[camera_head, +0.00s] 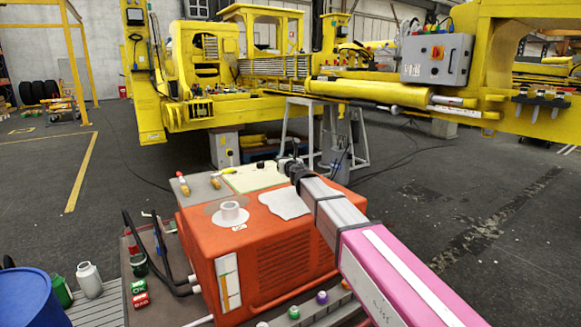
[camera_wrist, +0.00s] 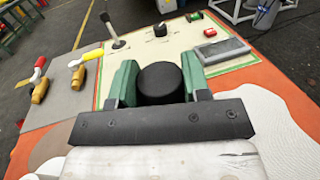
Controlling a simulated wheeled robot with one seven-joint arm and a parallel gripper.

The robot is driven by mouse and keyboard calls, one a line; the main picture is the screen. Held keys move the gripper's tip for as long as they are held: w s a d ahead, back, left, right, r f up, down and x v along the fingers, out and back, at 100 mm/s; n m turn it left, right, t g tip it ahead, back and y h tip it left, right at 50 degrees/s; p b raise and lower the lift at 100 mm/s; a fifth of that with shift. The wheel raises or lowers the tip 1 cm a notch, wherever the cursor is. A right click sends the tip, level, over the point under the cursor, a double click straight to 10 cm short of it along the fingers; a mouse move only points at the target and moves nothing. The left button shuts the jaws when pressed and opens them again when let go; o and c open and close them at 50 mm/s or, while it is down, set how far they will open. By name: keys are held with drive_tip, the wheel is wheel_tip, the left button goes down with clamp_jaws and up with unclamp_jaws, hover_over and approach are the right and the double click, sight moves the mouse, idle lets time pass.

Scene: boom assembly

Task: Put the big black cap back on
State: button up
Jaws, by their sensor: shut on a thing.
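My gripper (camera_wrist: 160,88) has green fingers shut on a big black cap (camera_wrist: 160,82), round and smooth, held between them in the wrist view. In the head view my gripper (camera_head: 289,164) is above the back right of the orange box-shaped unit (camera_head: 270,245), and the cap cannot be told apart from the dark gripper there. A short white round neck (camera_head: 231,210) stands uncovered on top of the orange unit, to the left of and nearer than my gripper. The cap's underside is hidden.
A pale control panel (camera_wrist: 130,68) with a joystick (camera_wrist: 113,32), a black knob (camera_wrist: 160,30) and a grey screen (camera_wrist: 220,50) lies beyond my gripper. Tools (camera_wrist: 40,85) lie on a grey board at left. A white cloth-like patch (camera_head: 284,201) lies right of the neck.

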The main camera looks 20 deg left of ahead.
drive_tip(key=shift+a+r, duration=0.25)
drive_tip(key=shift+a, duration=0.2)
drive_tip(key=shift+s+a, duration=0.2)
drive_tip(key=shift+a, duration=0.05)
drive_tip(key=s+a, duration=0.2)
drive_tip(key=s, duration=0.1)
drive_tip(key=s+a, duration=0.3)
drive_tip(key=s, duration=0.1)
drive_tip(key=s+a, duration=0.2)
drive_tip(key=s, duration=0.2)
drive_tip(key=shift+s+a+f, duration=0.2)
drive_tip(key=shift+s, duration=0.05)
drive_tip(key=s+a+f, duration=0.1)
drive_tip(key=s+a, duration=0.4)
drive_tip(key=s, duration=0.7)
drive_tip(key=shift+w+f, duration=0.2)
drive_tip(key=shift+f, duration=2.7)
drive_tip(key=shift+f, duration=0.6)
drive_tip(key=o, duration=0.7)
drive_tip(key=shift+s, duration=0.1)
